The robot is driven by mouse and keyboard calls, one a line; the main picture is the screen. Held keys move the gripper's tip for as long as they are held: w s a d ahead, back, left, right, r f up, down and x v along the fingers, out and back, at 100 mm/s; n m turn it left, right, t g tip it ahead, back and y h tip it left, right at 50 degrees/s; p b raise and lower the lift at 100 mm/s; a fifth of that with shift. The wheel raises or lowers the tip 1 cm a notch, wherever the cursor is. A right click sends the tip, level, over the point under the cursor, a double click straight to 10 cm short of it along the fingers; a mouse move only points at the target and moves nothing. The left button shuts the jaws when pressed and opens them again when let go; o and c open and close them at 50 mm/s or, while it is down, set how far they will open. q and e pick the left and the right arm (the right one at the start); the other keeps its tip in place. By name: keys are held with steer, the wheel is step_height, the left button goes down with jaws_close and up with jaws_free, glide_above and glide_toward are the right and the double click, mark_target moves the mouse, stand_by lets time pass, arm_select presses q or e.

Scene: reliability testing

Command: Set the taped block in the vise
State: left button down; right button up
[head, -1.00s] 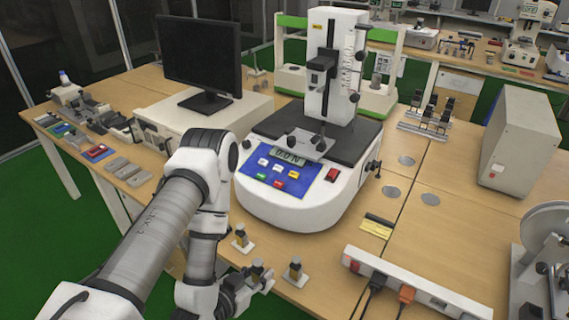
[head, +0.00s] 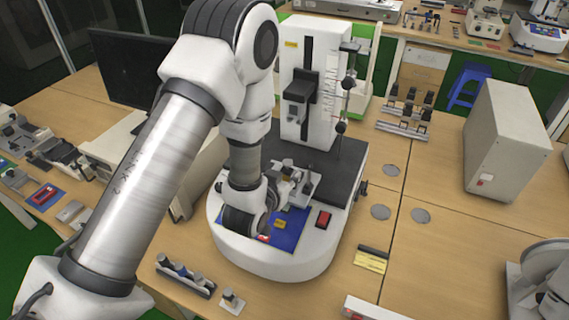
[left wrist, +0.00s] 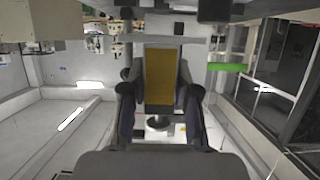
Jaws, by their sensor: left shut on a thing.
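My left gripper (head: 283,186) is over the front of the testing machine, beside the small metal vise (head: 306,187) on its dark platform. In the left wrist view the gripper (left wrist: 160,88) is shut on the taped block (left wrist: 160,76), whose yellow-brown face shows between the two dark fingers. In the head view the block is mostly hidden by my wrist and fingers. I cannot tell whether it touches the vise.
The white testing machine (head: 285,255) has a tall column (head: 309,110) just behind the gripper. A monitor (head: 125,68) is behind my arm.

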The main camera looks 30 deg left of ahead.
arm_select(q)
steer(key=w+a, duration=0.1)
steer(key=w, duration=0.1)
steer(key=w+a, duration=0.2)
steer(key=w, duration=0.1)
steer(key=w+a+f, duration=0.1)
steer(key=w+a, duration=0.1)
steer(key=shift+w, duration=0.3)
step_height(320, 180, down, 4)
steer(key=shift+w+a+r+b, duration=0.1)
steer(key=shift+a+r+b, duration=0.1)
steer(key=shift+b, duration=0.8)
steer(key=shift+w, duration=0.1)
steer(key=shift+f, duration=0.15)
steer(key=c, duration=0.9)
jaws_free()
steer(key=shift+o, duration=0.2)
